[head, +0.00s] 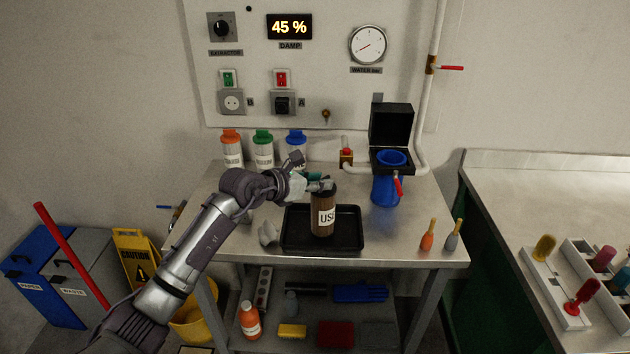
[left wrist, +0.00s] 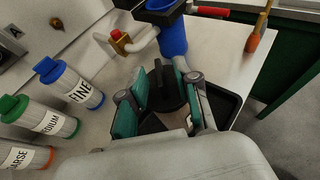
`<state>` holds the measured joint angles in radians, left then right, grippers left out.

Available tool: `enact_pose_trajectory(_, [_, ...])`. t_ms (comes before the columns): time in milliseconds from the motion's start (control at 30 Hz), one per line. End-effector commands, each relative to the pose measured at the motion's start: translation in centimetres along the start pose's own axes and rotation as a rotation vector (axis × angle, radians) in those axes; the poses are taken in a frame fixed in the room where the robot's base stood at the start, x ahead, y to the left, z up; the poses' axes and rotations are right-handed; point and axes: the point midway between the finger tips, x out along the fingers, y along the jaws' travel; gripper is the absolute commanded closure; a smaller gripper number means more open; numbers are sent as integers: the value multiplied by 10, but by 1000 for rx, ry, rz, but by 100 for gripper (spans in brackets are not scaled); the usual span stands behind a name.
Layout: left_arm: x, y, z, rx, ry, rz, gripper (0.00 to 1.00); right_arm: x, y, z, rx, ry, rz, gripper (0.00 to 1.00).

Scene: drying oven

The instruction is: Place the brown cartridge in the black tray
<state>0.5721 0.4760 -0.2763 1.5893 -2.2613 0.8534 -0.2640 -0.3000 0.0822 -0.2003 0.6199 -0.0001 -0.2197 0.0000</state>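The brown cartridge (head: 322,220) stands upright within the black tray (head: 350,244) in the head view, its white label facing forward. Its base appears to be on the tray floor, though I cannot see the exact contact. My left gripper (head: 327,184) reaches in from the left at the cartridge's top. In the left wrist view the teal finger pads of my left gripper (left wrist: 163,105) lie on both sides of the cartridge's dark top (left wrist: 172,98) and appear shut on it. The tray (left wrist: 226,108) shows behind the fingers there. My right gripper is not in view.
Orange, green and blue bottles (head: 263,150) stand at the table's back left. A blue container (head: 385,190) with an open black lid stands right of the tray. Two small handled tools (head: 428,236) stand at the right edge. The tabletop between is clear.

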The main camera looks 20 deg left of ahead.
Motion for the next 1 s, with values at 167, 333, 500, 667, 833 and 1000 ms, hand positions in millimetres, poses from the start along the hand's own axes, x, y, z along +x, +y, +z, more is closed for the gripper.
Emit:
enact_pose_trajectory(167, [-14, 1, 1, 1, -1, 1, 68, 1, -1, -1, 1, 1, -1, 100])
enact_pose_trajectory(333, [-49, 2, 0, 5, -1, 4, 68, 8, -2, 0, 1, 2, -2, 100])
enact_pose_trajectory(500, [-85, 1, 0, 4, 1, 2, 68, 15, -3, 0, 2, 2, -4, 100])
enact_pose_trajectory(667, [-109, 0, 1, 2, -1, 1, 68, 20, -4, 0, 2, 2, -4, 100])
enact_pose_trajectory(833, [-120, 0, 2, 0, 0, 0, 68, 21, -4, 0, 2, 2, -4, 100])
enact_pose_trajectory(1000, [-122, 0, 3, -1, 0, -1, 68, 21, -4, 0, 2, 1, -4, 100])
